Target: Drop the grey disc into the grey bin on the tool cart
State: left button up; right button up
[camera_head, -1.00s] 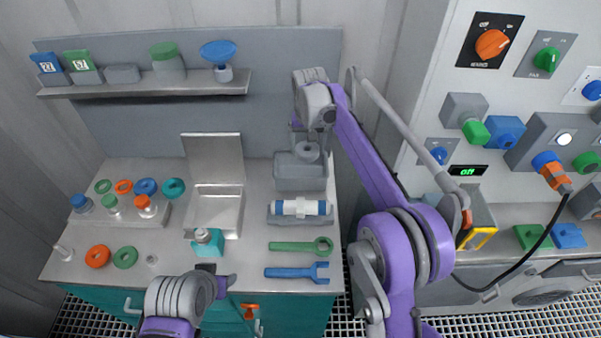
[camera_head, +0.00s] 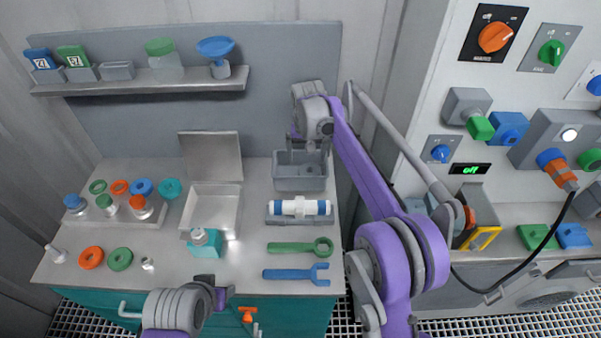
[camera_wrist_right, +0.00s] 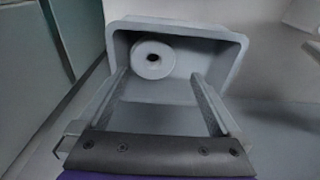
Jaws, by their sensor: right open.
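The grey bin (camera_head: 300,184) stands at the back right of the tool cart's top (camera_head: 255,255). In the right wrist view, the grey disc (camera_wrist_right: 142,64), a thick ring with a dark central hole, lies inside the grey bin (camera_wrist_right: 238,48), near the far left of its floor. My right gripper (camera_head: 304,152) is above the bin, pointing down; its fingers (camera_wrist_right: 160,78) are apart with nothing held between them. In the head view the disc cannot be made out. My left gripper (camera_head: 218,290) is low at the cart's front edge; its jaw opening is unclear.
A white-and-blue cartridge (camera_head: 300,208) in a holder sits just in front of the bin, with green (camera_head: 300,247) and blue (camera_head: 296,272) wrenches nearer. An open metal box (camera_head: 214,205) stands left. A control panel (camera_head: 470,75) is right of my right arm.

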notch_tip(320, 180, up, 11)
jog(key=s+p, duration=0.1)
jog(key=shift+s+f, duration=0.15)
dwell(0.4)
jog(key=s+d+t, duration=0.2)
jog(key=s+d, duration=0.8)
jog(key=s, duration=0.5)
jog(key=s+d+f+t, duration=0.1)
jog(key=s+d+f, duration=0.2)
jog(key=s+f, duration=0.3)
jog(key=s+d+f+t, duration=0.1)
jog(key=s+d+f, duration=0.2)
jog(key=s, duration=1.1)
notch_tip(320, 180, down, 3)
jog(key=shift+s+f, duration=0.1)
jog(key=shift+s, duration=0.15)
